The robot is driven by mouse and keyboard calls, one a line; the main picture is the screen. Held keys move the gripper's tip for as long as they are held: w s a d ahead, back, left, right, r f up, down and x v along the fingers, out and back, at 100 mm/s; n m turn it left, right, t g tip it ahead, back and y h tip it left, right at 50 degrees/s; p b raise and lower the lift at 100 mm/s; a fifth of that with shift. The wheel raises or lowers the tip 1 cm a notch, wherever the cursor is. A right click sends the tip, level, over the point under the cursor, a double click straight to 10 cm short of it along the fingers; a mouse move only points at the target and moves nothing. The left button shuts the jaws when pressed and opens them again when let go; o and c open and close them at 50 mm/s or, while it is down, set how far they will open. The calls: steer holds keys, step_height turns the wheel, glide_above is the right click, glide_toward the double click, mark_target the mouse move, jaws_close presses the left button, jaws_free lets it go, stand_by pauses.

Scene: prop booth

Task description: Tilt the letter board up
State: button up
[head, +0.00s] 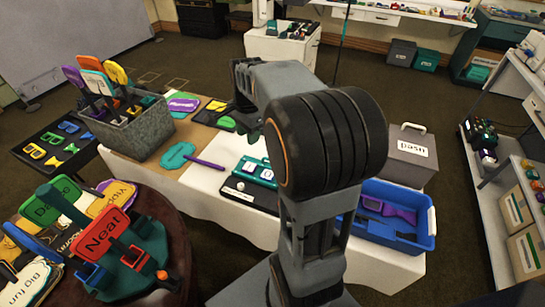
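No board here is plainly readable as the letter board. A dark flat board (248,193) with a pale round knob lies on the white part of the table, left of my arm. Behind it lies a teal piece with pale tiles (256,171); I cannot tell whether the two are joined. Both look flat, and my arm covers their right side. My gripper (245,122) hangs dark beyond my arm, over the far part of the table, apart from the board. Its fingertips are too small and dark to show whether they are open.
A grey bin (128,140) of paddle signs stands at the table's left. A blue crate (408,243) and a grey box marked "used" (411,150) are at the right.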

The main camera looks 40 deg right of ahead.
steer(key=w+d+f+m+g+y, duration=0.1)
steer(key=w+d+f+m, duration=0.15)
steer(key=d+m, duration=0.4)
steer(key=w+d+f+m+g, duration=0.1)
steer(key=w+d+f+m, duration=0.1)
steer(key=d+f+m, duration=0.35)
steer(key=shift+m+t+y, duration=0.3)
steer(key=shift+m, duration=0.3)
steer(key=f, duration=0.3)
steer(key=s+f, duration=0.1)
steer(key=f, duration=0.2)
steer(key=f+b, duration=0.1)
steer(key=f, duration=0.3)
steer(key=shift+s+a+f, duration=0.1)
steer(key=shift+s+a, duration=0.15)
steer(key=shift+s, duration=0.05)
steer(key=shift+a+f, duration=0.1)
steer(key=shift+f, duration=0.65)
steer(key=shift+c, duration=0.2)
steer(key=shift+s, duration=0.1)
jaws_close()
